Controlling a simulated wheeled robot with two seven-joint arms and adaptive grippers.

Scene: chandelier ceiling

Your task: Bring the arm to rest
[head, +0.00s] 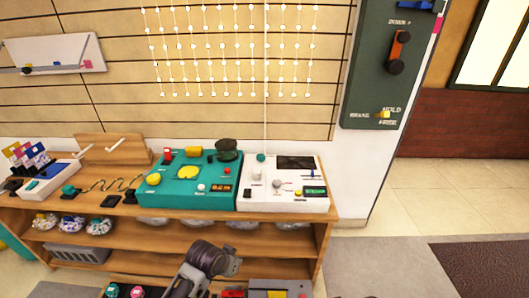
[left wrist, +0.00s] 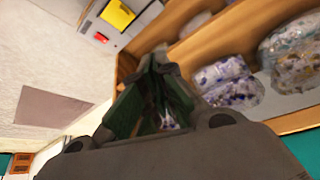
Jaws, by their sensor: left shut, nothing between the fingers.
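My left gripper (left wrist: 160,58) shows in the left wrist view, with dark fingers and green inner faces. Its fingertips meet and nothing is held between them. It is near the wooden shelf unit, whose boards run slanted across that view. In the head view a dark grey part of my arm (head: 208,262) rises from the bottom edge in front of the lower shelves. The fingers cannot be made out there. My right gripper is not in view.
The wooden shelf unit (head: 180,262) carries a teal panel (head: 210,193) and a white panel (head: 262,200) on top. Clear bags (left wrist: 225,80) lie on a shelf. A grey box with a yellow patch (left wrist: 117,13) is beside the boards. Floor (head: 385,262) is clear at right.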

